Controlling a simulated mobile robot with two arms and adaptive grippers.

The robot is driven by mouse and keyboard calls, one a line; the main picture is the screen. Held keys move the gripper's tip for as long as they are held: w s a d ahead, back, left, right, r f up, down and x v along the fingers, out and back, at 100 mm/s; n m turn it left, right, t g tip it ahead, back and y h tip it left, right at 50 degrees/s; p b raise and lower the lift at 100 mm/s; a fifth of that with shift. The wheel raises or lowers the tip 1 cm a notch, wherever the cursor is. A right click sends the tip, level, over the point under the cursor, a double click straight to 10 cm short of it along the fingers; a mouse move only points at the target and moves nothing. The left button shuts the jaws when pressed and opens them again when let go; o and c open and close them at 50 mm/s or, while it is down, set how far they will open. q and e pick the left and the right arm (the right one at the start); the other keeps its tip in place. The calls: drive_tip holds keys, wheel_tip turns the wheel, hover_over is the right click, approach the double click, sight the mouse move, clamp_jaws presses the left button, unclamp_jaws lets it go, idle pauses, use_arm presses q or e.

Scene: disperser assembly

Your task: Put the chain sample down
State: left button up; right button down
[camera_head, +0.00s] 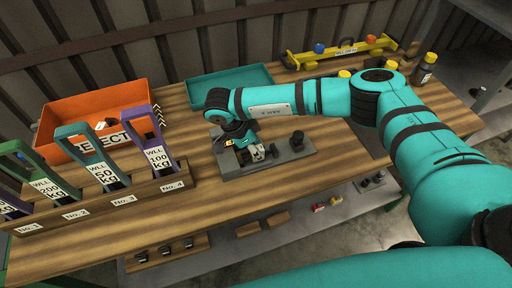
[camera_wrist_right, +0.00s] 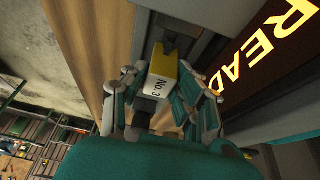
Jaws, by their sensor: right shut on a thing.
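My right gripper (camera_head: 243,148) is low over a grey plate (camera_head: 288,165) on the wooden table. In the right wrist view my right gripper (camera_wrist_right: 165,95) is shut on the chain sample (camera_wrist_right: 161,77), of which a yellow and white block marked "No. 3" shows between the fingers. In the head view the sample is mostly hidden by the gripper, and I cannot tell whether it touches the plate. A dark peg (camera_head: 297,138) stands on the plate to the right of the gripper. My left gripper is not in view.
An orange REJECT bin (camera_head: 93,112) and a teal tray (camera_head: 229,84) stand behind. A wooden rack (camera_head: 98,208) with several coloured, weight-labelled handles is at left. A yellow holder (camera_head: 342,53) is at the back. Bare table (camera_head: 225,190) lies in front of the plate.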

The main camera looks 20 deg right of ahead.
drive_tip(key=c, duration=1.3)
unclamp_jaws()
drive_tip(key=shift+r, duration=0.1)
drive_tip(key=shift+a+r, duration=0.15)
drive_tip(key=shift+r, duration=0.1)
drive_tip(key=shift+b+v, duration=1.65)
drive_tip(key=shift+v, duration=4.1)
drive_tip(key=shift+f, duration=0.1)
